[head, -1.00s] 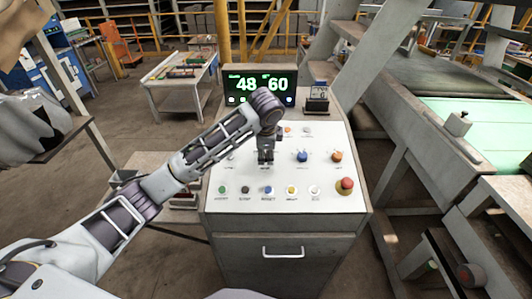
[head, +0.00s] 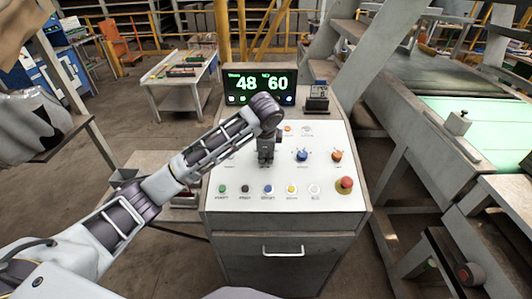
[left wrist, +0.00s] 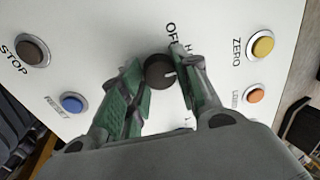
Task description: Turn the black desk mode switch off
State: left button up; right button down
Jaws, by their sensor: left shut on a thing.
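The black desk mode switch (left wrist: 156,74) is a round black knob with a white pointer line on the white panel, seen in the left wrist view. The pointer points to the right in that picture, and the label OFF is above the knob. My left gripper (left wrist: 158,66) has its green-padded fingers on either side of the knob, shut on it. In the head view my left gripper (head: 266,156) points down at the panel and hides the switch. My right gripper is not in view.
The white control panel (head: 235,172) also carries a blue knob (head: 302,155), an orange knob (head: 337,156), a red mushroom button (head: 344,184) and a front row of coloured buttons. A display (head: 260,85) reading 48 and 60 stands behind. A conveyor (head: 480,125) stands at right.

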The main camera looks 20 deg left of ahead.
pick_arm(q)
jog(key=shift+n, duration=0.5)
jog(key=n, duration=0.4)
jog(key=shift+w, duration=0.1)
jog(key=n, duration=0.5)
jog(key=shift+g+y, duration=0.3)
jog(key=shift+r, duration=0.1)
jog(key=o, duration=1)
